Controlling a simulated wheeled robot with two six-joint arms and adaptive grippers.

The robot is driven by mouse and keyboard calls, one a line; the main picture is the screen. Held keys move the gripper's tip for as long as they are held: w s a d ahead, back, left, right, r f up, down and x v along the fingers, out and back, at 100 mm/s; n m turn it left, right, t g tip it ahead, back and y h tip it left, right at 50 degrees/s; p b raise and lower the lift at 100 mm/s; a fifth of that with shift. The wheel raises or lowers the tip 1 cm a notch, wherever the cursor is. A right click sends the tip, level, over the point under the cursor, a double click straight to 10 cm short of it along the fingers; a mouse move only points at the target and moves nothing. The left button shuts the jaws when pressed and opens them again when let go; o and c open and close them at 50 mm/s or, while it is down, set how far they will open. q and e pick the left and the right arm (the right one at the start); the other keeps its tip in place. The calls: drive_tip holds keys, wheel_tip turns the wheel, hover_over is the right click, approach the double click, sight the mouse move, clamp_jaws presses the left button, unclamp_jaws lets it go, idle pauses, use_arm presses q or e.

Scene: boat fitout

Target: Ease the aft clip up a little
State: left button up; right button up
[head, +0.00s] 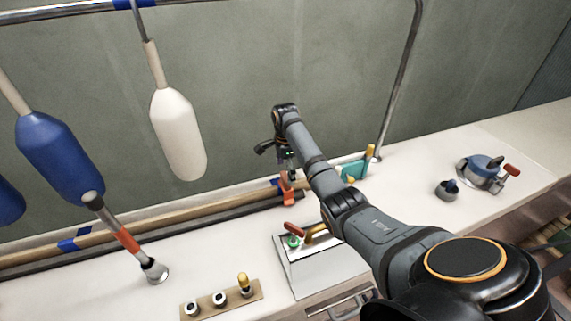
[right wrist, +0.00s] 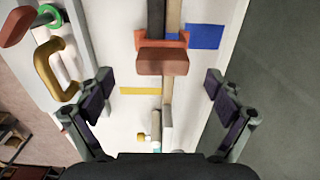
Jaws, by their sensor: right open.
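The orange-red clip (head: 287,190) stands on the white counter by the wall, at the end of a long wooden pole (head: 150,223). Whether it is the aft one the pictures do not say. In the right wrist view the clip (right wrist: 162,61) has a thick red-brown block on it and spans the pole and a dark strip. My right gripper (head: 289,174) is above the clip, pointing down. In the right wrist view its fingers (right wrist: 158,92) are wide apart, one on each side of the clip's line, with nothing between them. My left gripper is out of view.
A silver box (head: 312,267) with coloured handles stands in front of the clip. White (head: 178,135) and blue (head: 60,150) fenders hang left. A teal block (head: 352,168) and a blue winch-like fitting (head: 480,172) are to the right. Bare counter (head: 425,180) lies between those.

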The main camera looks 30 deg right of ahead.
sight(285, 186)
wheel_tip(285, 186, down, 7)
drive_tip(key=shift+w+d+f, duration=0.1)
drive_tip(key=shift+w+d, duration=0.05)
drive_tip(key=shift+f, duration=0.6)
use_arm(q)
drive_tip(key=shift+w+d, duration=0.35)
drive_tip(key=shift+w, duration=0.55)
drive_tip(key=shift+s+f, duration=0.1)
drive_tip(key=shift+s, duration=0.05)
use_arm(e)
drive_tip(key=c, duration=1.6)
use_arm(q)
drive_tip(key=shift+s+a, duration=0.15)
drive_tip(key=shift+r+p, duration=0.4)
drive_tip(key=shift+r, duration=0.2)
use_arm(e)
drive_tip(key=shift+w+r, duration=0.15)
drive_tip(key=shift+r, duration=0.3)
